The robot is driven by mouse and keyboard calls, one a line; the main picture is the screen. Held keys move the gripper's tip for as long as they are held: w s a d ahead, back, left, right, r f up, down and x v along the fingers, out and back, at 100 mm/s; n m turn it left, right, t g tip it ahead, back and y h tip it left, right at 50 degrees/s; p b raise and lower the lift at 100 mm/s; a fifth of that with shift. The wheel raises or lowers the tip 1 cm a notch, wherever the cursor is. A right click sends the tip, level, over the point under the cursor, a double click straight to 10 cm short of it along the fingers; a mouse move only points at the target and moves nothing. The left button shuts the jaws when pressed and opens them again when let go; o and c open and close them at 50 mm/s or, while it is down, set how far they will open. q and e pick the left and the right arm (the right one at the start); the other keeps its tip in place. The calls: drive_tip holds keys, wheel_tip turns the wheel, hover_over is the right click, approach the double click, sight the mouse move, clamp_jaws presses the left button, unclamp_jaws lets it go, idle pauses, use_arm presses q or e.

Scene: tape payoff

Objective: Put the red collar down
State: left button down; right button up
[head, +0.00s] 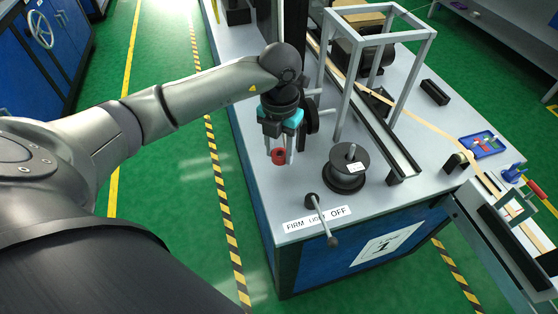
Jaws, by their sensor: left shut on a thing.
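The red collar (278,157) is a small red ring near the left edge of the grey bench top. My left gripper (279,153) points down over that edge and is shut on the collar. I cannot tell whether the collar touches the bench top. The right gripper is not in view.
A black spool (347,168) on an upright spindle stands to the right of my left gripper. A lever with a black knob (312,200) is at the bench's front, beside a label (316,219). A grey frame (384,60) and a blue tray (483,145) stand farther right.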

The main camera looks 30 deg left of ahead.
sight(280, 171)
use_arm(q)
drive_tip(key=shift+f, duration=2.05)
drive_tip(key=shift+f+b, duration=0.1)
drive_tip(key=shift+b, duration=0.25)
drive_tip(key=shift+c, duration=1.9)
unclamp_jaws()
wheel_tip(280, 171, up, 12)
drive_tip(key=p, duration=0.1)
drive_tip(key=shift+p, duration=0.4)
